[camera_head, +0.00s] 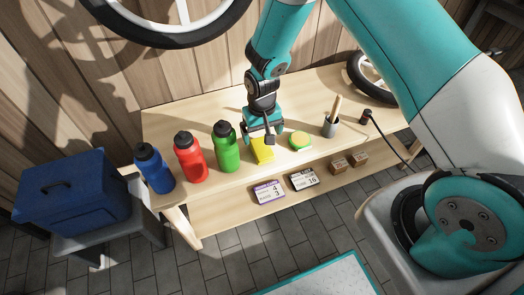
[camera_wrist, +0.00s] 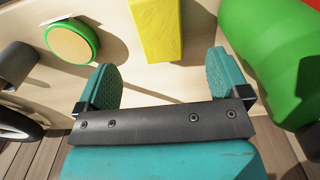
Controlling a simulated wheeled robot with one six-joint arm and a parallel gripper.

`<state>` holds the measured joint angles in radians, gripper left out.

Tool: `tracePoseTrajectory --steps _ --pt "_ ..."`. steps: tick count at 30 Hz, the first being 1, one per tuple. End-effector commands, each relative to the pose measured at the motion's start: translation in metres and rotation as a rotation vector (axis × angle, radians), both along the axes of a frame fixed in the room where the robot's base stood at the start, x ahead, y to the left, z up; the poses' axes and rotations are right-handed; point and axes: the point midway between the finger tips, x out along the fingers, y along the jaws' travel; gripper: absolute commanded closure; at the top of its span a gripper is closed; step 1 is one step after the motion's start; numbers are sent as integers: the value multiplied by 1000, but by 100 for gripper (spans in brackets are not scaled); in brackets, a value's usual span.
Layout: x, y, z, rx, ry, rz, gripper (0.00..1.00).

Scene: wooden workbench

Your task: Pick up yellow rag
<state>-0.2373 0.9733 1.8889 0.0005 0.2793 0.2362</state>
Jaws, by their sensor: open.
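The yellow rag (camera_head: 262,150) lies on the wooden workbench (camera_head: 205,105), between the green bottle and a round green-and-yellow object. In the wrist view the yellow rag (camera_wrist: 157,28) is at the top middle, ahead of the gap between my fingers and cut off by the frame's top edge. My gripper (camera_head: 263,130) is over the bench close to the rag. In the wrist view my gripper (camera_wrist: 163,82) has its two teal fingers wide apart with nothing between them. The rag appears to be just beyond the fingertips, and I see no contact.
A green bottle (camera_head: 227,150) stands close left of the rag, with red (camera_head: 190,158) and blue (camera_head: 154,170) bottles beyond it. The round green-and-yellow object (camera_head: 300,141) is close right. A grey cup (camera_head: 330,126) holding a stick stands further right. The wooden wall is behind.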

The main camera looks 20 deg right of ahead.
Motion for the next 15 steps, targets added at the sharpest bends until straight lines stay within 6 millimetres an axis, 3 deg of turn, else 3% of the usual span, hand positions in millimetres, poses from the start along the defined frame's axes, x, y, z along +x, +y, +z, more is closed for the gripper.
tracePoseTrajectory --steps 3,8,15 --pt "0 0 -17 0 2 0 6" --pt "0 0 -27 0 0 0 6" --pt "1 -1 -62 0 2 0 6"
